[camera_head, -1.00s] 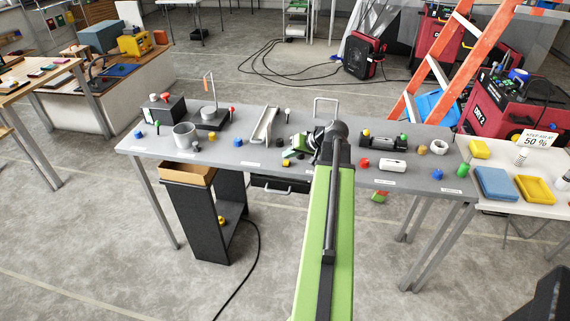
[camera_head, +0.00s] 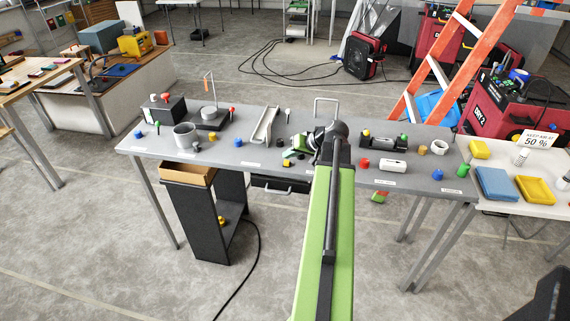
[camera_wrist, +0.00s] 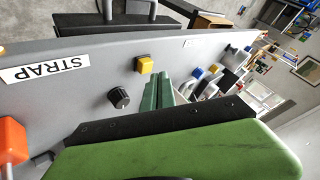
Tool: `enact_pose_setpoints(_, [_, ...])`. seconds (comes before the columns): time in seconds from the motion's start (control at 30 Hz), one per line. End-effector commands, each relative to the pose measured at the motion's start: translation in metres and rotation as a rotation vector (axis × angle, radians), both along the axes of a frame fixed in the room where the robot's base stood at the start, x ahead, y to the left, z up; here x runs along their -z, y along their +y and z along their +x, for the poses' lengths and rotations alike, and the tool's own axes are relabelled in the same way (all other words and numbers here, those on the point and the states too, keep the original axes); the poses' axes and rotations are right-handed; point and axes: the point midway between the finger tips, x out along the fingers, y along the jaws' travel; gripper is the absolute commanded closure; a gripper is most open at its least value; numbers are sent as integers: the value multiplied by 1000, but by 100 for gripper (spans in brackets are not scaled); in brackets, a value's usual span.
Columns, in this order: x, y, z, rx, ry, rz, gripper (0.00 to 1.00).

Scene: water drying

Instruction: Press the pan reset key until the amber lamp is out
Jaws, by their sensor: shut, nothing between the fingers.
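A yellow square key (camera_wrist: 145,64) on a dark base sits on the grey bench in the wrist view. It also shows in the head view (camera_head: 286,163), near the bench's front edge. No label on it is readable, so I cannot tell whether it is the pan reset key. My gripper (camera_wrist: 159,78) is shut and empty, its green fingers close beside the yellow key. Contact cannot be made out. In the head view my gripper (camera_head: 291,152) is just above and right of that key. I cannot pick out a lit amber lamp.
The grey bench (camera_head: 228,157) carries a metal mug (camera_head: 184,135), a white block (camera_head: 392,166) and several coloured knobs. A black drawer (camera_head: 279,184) hangs below its front edge.

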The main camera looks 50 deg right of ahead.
Motion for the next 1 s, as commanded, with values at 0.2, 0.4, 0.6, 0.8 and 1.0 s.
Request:
enact_pose_setpoints(0.2, [0,0,0,0,0,0,100])
enact_pose_setpoints(0.4, [2,0,0,0,0,0,100])
enact_pose_setpoints(0.6, [10,0,2,0,0,0,100])
enact_pose_setpoints(0.8, [8,0,2,0,0,0,100])
enact_pose_setpoints(1.0, [9,0,2,0,0,0,100])
